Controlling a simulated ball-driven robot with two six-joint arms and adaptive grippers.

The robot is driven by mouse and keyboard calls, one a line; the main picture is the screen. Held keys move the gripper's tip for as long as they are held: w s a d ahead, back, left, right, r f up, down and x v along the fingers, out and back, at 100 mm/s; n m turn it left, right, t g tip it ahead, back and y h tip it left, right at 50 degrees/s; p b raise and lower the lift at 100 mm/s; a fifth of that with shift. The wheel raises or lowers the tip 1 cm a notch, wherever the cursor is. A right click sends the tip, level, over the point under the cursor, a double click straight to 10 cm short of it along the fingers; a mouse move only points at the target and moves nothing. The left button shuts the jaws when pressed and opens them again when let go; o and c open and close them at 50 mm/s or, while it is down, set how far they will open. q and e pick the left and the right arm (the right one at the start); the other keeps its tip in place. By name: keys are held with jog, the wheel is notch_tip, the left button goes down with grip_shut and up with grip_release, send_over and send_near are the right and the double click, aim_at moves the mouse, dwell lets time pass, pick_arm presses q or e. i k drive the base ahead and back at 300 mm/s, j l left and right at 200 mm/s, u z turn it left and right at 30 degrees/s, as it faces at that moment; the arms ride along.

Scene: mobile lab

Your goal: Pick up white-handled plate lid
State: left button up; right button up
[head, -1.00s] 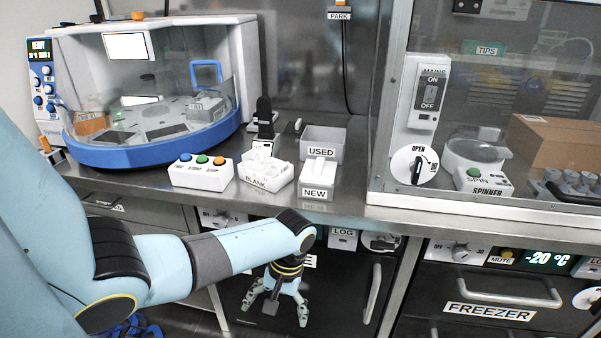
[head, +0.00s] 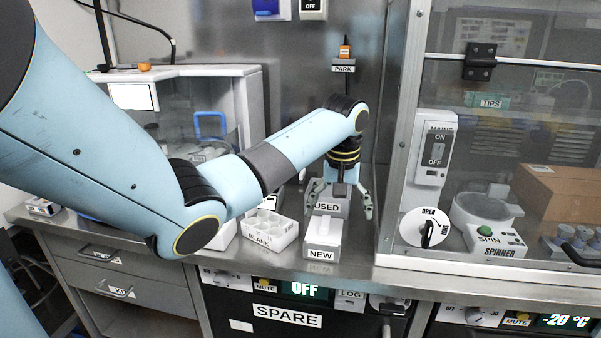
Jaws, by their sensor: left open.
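A white lid-like piece with a raised white handle (head: 323,226) sits in the box labelled NEW (head: 320,254) on the steel bench; I take it for the plate lid. My left gripper (head: 339,210) points down with its fingers spread, just behind and slightly right of the NEW box, in front of or over the grey USED bin (head: 327,208). It holds nothing that I can see. Its exact height above the bench is hard to tell. My right gripper is out of view.
A white BLANK tray (head: 268,232) with wells stands left of the NEW box. A glass-fronted cabinet with a spinner (head: 487,240) stands at the right. Drawers and a SPARE unit (head: 286,316) are below.

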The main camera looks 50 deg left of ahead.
aim_at(302, 178)
jog(key=i+j, duration=0.1)
jog(key=j, duration=0.25)
jog(key=i+j, duration=0.15)
jog(key=j, duration=0.2)
jog(key=i+j, duration=0.1)
jog(key=j, duration=0.25)
jog(key=i+j, duration=0.15)
jog(key=j, duration=0.2)
jog(key=i+j, duration=0.1)
jog(key=j, duration=0.25)
